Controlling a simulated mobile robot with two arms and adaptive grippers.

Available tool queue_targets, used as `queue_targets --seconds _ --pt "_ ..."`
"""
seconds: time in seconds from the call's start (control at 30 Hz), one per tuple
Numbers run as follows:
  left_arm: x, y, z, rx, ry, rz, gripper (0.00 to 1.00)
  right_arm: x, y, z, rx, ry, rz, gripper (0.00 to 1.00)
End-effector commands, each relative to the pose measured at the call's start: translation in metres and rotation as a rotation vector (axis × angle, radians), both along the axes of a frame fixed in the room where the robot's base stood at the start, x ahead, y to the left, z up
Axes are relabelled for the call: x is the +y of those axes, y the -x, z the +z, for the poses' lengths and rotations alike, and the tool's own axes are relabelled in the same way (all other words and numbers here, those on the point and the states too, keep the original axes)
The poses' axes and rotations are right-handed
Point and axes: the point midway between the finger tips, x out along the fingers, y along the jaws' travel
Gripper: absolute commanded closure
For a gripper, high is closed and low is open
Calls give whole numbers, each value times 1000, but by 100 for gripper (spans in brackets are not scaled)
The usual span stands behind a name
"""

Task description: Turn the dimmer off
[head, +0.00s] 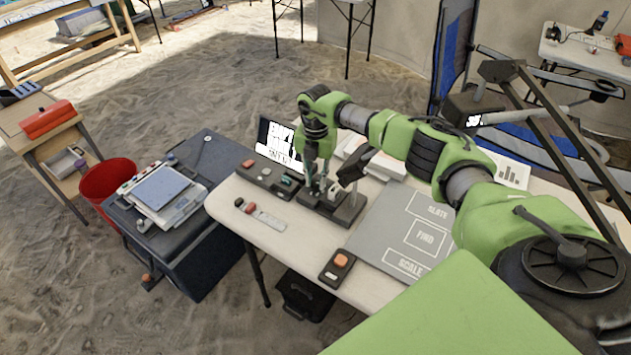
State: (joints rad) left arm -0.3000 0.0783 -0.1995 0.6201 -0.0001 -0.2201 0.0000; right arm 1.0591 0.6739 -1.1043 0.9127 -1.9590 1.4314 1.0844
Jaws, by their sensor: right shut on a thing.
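My right gripper (319,190) points down at the white table, its green fingers over a dark device (346,213) with a flat base. It is shut on a small part there; the fingers and the small scale hide what part. I cannot tell for sure which item is the dimmer. A dark panel (262,173) with a red, a pale and a green control lies just left of the gripper. A small dark box with an orange button (340,262) lies at the table's front edge. My left gripper is not in view.
A grey mat (388,235) marked SLATE, FIND and SCALE lies right of the device. A small display (277,143) stands behind the panel. A scale (164,195) sits on a dark case at left, near a red bucket (107,182). A dark lamp arm rises at right.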

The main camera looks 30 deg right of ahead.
Motion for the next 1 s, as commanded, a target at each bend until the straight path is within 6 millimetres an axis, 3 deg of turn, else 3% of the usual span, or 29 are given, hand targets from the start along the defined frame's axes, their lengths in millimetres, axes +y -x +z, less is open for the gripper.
queue_targets --seconds 1.0 --pt "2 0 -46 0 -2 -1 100 -2 -1 -1 -3 5 958 100"
